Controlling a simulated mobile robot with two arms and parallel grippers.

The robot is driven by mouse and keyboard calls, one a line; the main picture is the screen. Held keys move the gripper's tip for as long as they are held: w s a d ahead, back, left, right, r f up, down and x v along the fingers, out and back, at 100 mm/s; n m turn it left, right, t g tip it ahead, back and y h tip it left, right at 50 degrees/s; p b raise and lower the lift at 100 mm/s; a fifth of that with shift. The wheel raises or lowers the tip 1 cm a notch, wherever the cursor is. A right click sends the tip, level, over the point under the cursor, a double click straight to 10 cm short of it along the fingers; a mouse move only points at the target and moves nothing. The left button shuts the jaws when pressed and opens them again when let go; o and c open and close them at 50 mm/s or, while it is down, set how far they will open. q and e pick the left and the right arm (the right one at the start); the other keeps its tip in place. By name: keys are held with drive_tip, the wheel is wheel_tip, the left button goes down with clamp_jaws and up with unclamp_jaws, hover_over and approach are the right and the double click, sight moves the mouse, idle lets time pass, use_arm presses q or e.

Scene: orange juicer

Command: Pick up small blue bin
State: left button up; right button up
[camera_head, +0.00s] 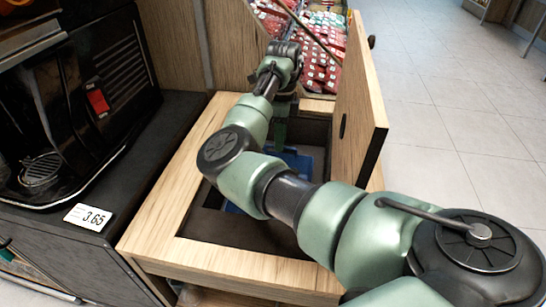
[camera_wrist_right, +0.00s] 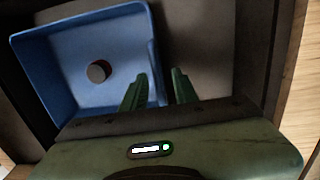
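The small blue bin (camera_wrist_right: 72,55) lies inside the square opening of a wooden cabinet, with a round dark spot on its floor. In the head view, parts of the blue bin (camera_head: 302,163) show behind my right arm, which hides the rest. My right gripper (camera_wrist_right: 158,85) reaches down into the opening at the bin's right side. Its two green fingers are apart, and the bin's right wall appears to run between them; I cannot tell if they touch it. In the head view the right gripper (camera_head: 281,130) is partly hidden by its own wrist. My left gripper is not in view.
The wooden cabinet (camera_head: 165,215) has a raised panel (camera_head: 362,110) on its right. A black machine (camera_head: 75,100) stands on a dark counter at left, with a price tag (camera_head: 88,217). Red packages (camera_head: 318,70) lie behind. Tiled floor (camera_head: 460,120) is clear at right.

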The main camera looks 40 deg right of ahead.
wheel_tip(320, 180, down, 4)
drive_tip(key=shift+s+a+r+b, duration=0.1)
drive_tip(key=shift+s+a+b, duration=0.05)
drive_tip(key=shift+b, duration=0.3)
clamp_jaws()
idle(1.1)
